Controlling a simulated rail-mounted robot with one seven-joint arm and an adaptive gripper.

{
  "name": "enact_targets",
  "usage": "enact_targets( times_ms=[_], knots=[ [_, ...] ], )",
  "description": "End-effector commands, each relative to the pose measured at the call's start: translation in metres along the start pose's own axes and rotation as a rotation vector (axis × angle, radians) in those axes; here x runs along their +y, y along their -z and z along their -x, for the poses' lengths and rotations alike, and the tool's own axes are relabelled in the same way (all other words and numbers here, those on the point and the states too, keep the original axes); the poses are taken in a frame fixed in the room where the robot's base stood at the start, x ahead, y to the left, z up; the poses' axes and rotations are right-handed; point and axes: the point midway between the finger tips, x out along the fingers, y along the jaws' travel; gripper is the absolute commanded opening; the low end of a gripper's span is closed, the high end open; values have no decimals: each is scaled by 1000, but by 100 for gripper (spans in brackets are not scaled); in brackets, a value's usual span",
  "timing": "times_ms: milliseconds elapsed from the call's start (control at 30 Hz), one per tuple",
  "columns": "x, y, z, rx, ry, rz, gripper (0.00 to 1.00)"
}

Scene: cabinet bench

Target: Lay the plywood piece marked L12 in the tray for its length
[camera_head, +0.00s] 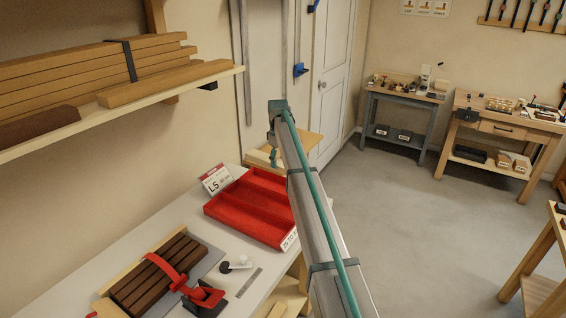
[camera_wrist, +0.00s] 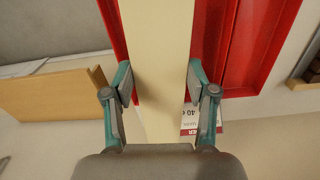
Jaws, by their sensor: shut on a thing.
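A long pale plywood piece (camera_wrist: 157,60) runs up the wrist view between the two fingers. My gripper (camera_wrist: 160,85) is shut on it. I cannot read an L12 mark on it. A red tray (camera_head: 222,206) with several long compartments lies on the white bench in the head view; its red walls also show in the wrist view (camera_wrist: 270,45), on both sides of the plywood piece. In the head view my gripper (camera_head: 274,157) is at the tray's far side, partly hidden by my arm. Pale wood (camera_head: 300,148) shows beside it.
A card reading L5 (camera_head: 216,179) stands behind the tray. Dark wood strips (camera_head: 160,275) with a red clamp (camera_head: 205,297) lie at the bench's near end. A shelf of boards (camera_head: 95,75) hangs at upper left. Other workbenches (camera_head: 405,95) stand across the room.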

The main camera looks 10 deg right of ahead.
Motion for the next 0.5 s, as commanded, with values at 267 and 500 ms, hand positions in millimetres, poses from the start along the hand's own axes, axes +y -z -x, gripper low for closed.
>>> enact_targets(
  times_ms=[267, 500],
  knots=[
    [32, 33, -22, 1, -1, 83, 16],
    [32, 32, -34, 0, 0, 86, 16]
  ],
)
